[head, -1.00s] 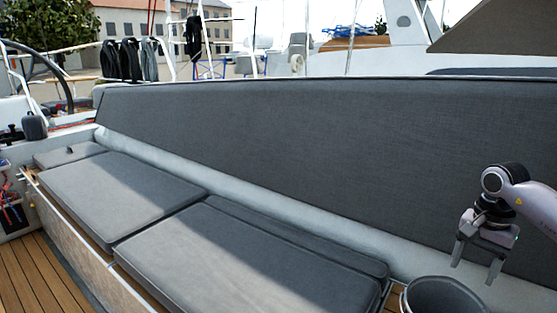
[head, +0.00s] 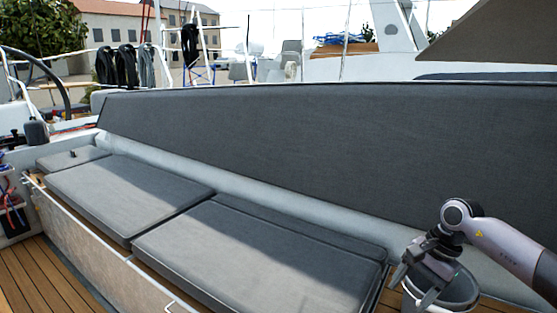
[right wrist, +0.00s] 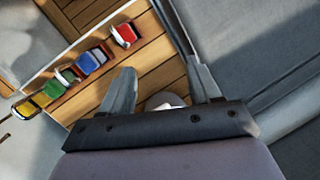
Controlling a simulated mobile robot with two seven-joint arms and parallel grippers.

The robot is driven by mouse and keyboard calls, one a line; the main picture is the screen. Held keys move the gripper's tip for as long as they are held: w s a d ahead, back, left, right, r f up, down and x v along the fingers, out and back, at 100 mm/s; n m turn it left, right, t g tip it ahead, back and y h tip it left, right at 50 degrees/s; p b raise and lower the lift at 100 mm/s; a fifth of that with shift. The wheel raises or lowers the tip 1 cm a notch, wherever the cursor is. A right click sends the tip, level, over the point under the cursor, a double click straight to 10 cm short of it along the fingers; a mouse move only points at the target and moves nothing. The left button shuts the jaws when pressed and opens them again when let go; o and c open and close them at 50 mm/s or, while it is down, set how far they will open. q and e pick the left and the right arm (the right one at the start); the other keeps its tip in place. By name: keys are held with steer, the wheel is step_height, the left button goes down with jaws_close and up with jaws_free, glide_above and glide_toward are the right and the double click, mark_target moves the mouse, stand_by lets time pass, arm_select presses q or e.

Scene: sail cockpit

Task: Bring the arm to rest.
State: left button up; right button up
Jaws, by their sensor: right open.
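A small white rounded thing (right wrist: 163,101) shows low between the fingers, mostly hidden by the gripper body. My left gripper is not in view.
Long grey seat cushions (head: 260,258) lie before a tall dark backrest (head: 300,150). Several small coloured objects, one of them red (right wrist: 125,34), sit on wooden slats (right wrist: 150,62) in the right wrist view. The wooden floor (head: 45,275) at left is clear.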

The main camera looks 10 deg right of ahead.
steer(key=s+a+m+t+y+p, duration=0.1)
steer(key=s+a+m+t+y, duration=0.2)
steer(key=a+m, duration=0.45)
steer(key=s+a+r+m+t+y+p, duration=0.1)
steer(key=a+m+t+y, duration=0.2)
steer(key=a+m+y, duration=0.5)
steer(key=s+a+m+t+y+p, duration=0.1)
steer(key=s+a+m+t+y, duration=0.15)
steer(key=a+m, duration=0.55)
steer(key=s+d+f+m+h+p, duration=0.1)
steer(key=s+d+f+m+h, duration=0.4)
steer(key=m, duration=1.2)
steer(key=s+d+f+m+t+h+p, duration=0.1)
steer(key=s+d+f+m+h, duration=0.4)
steer(key=s+f+m+h, duration=0.5)
steer(key=s+m, duration=0.1)
steer(key=m, duration=0.6)
steer(key=shift+d+f, duration=0.2)
steer(key=shift+f, duration=0.2)
